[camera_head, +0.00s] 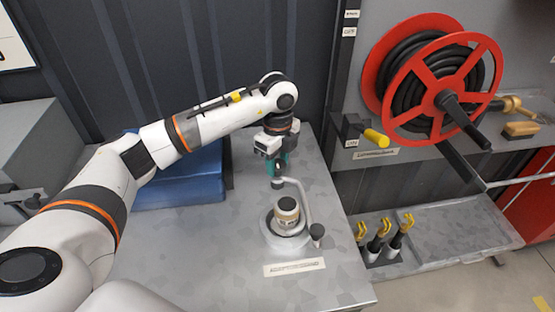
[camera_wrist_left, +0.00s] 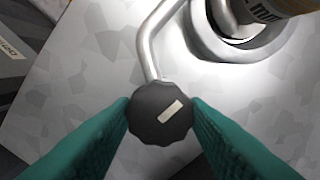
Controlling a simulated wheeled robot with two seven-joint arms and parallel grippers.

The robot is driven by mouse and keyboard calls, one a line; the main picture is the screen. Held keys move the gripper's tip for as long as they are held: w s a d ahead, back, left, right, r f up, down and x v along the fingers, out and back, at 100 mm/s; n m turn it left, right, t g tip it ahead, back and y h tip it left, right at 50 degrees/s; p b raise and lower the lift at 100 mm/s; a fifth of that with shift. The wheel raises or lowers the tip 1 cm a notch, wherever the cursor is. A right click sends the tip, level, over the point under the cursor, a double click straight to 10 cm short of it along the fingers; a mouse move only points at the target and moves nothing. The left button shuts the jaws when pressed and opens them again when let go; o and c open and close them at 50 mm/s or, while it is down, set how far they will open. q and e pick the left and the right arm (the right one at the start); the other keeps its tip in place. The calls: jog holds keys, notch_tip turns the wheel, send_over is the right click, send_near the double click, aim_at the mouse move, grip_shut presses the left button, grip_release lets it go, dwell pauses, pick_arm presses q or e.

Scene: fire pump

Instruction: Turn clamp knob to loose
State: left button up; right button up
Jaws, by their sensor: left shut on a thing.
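The black clamp knob (camera_wrist_left: 160,113) has a scalloped edge and a pale bar mark on its top, slanting up to the right. It sits by the end of a bent silver rod (camera_wrist_left: 150,45); the rod also shows in the head view (camera_head: 303,198). My left gripper (camera_wrist_left: 160,115) is shut on the knob, with a teal finger touching each side. In the head view the left gripper (camera_head: 278,178) points down at the knob from above. My right gripper is not in view.
A second black knob (camera_head: 317,231) is at the front right. A blue box (camera_head: 190,180) lies behind my arm. A red hose reel (camera_head: 435,80) hangs at right.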

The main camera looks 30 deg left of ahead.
aim_at(277, 163)
pick_arm(q)
jog(key=shift+w+r+n, duration=0.1)
jog(key=shift+r+n, duration=0.05)
jog(key=shift+n, duration=0.15)
jog(key=o, duration=1)
notch_tip(277, 163, up, 12)
jog(key=shift+f+b, duration=0.1)
jog(key=shift+b, duration=0.7)
